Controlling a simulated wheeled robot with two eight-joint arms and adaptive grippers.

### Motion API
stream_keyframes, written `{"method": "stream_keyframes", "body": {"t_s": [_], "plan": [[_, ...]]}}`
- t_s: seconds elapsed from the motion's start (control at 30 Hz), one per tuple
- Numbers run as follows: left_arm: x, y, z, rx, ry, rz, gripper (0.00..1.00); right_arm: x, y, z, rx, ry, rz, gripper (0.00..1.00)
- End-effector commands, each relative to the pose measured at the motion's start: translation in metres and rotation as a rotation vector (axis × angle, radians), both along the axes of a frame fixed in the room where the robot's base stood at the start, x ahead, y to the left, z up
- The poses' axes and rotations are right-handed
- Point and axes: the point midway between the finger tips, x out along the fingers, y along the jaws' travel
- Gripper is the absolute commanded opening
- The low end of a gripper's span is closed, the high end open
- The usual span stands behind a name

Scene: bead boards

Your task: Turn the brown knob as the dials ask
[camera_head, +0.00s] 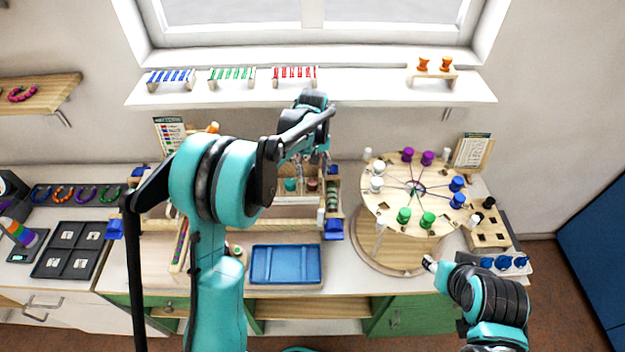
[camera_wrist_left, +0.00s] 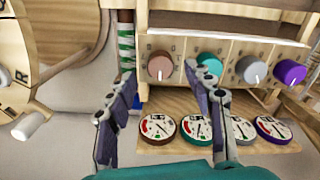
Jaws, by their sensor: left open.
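The brown knob (camera_wrist_left: 159,66) is leftmost in a row on a wooden panel in the left wrist view, its white mark pointing down in that picture. It shows small in the head view (camera_head: 312,184). My left gripper (camera_wrist_left: 160,78) is open, with one finger on each side of the brown knob's position; I cannot tell whether they touch it. The right finger partly covers the teal knob (camera_wrist_left: 210,60). A round dial (camera_wrist_left: 157,129) lies below the brown knob; its markings are too small to read. My right gripper (camera_head: 430,263) is at lower right, away from the knobs.
A grey knob (camera_wrist_left: 251,69) and a purple knob (camera_wrist_left: 289,73) continue the row, with more dials below. A round board (camera_head: 385,205) with coloured pegs stands right of the panel. A blue tray (camera_head: 286,264) lies in front.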

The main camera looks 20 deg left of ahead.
Motion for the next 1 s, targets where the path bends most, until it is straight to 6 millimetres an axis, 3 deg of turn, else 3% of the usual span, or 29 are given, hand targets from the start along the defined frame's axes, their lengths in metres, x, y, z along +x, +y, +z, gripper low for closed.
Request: {"method": "stream_keyframes", "body": {"t_s": [0.1,0.23,0.57,0.77,1.0], "plan": [[0.0,0.0,-0.02,0.0,0.0,0.0,0.52,0.0,0.0,-0.004,0.0,0.0,0.0,0.4],[0.0,0.0,-0.032,0.001,-0.001,-0.001,0.52,0.0,0.0,-0.005,0.0,0.0,0.0,0.4],[0.0,0.0,-0.036,0.0,-0.001,-0.001,0.52,0.0,0.0,-0.005,0.0,0.0,0.0,0.4],[0.0,0.0,-0.036,0.0,-0.001,-0.001,0.02,0.0,0.0,-0.005,0.0,0.0,0.0,0.4],[0.0,0.0,-0.036,0.0,-0.001,-0.009,0.02,0.0,0.0,-0.006,0.0,0.0,0.0,0.4]]}}
